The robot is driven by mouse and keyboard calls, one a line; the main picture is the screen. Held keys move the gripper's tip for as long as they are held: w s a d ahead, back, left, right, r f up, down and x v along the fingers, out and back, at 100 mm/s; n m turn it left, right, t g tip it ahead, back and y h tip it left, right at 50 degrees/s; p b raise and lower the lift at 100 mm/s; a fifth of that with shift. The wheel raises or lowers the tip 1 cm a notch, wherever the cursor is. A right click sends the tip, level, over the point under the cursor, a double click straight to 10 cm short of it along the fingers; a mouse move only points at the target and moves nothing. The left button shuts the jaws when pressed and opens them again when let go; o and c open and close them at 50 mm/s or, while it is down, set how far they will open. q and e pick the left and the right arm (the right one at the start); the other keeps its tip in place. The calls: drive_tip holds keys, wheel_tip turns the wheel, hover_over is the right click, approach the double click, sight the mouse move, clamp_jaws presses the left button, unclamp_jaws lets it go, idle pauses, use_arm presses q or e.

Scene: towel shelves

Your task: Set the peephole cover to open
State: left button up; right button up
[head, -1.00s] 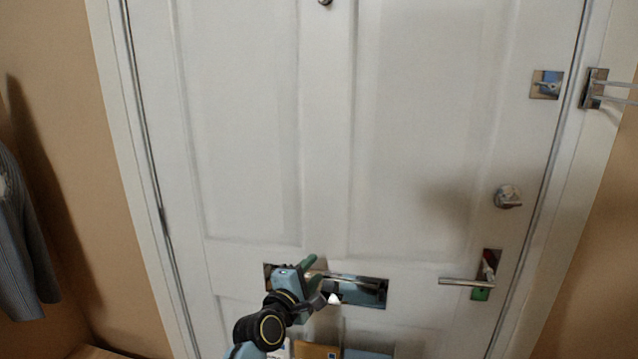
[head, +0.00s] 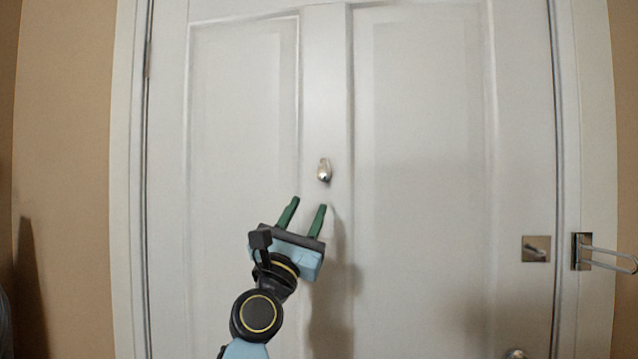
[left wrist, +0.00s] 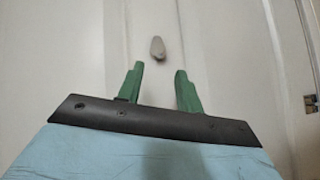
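The peephole cover (head: 324,170) is a small silver teardrop-shaped piece on the middle upright of the white door (head: 430,130). Its narrow end points up and its round end hangs down. It also shows in the left wrist view (left wrist: 157,48), just beyond the fingertips. My left gripper (head: 307,204) is below the cover and slightly left of it in the head view. Its two green fingers are apart with nothing between them, and they do not appear to touch the cover. Any peephole behind the cover is hidden. My right gripper is not in view.
A square metal plate (head: 536,249) is on the door's right side. A metal bar guard (head: 600,258) projects from the right frame. A round knob (head: 516,354) shows at the bottom edge. The door face around the cover is clear.

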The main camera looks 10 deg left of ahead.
sight(322, 179)
use_arm(q)
drive_tip(key=x, duration=0.7)
drive_tip(key=shift+w+r, duration=0.1)
drive_tip(key=shift+w, duration=0.05)
clamp_jaws()
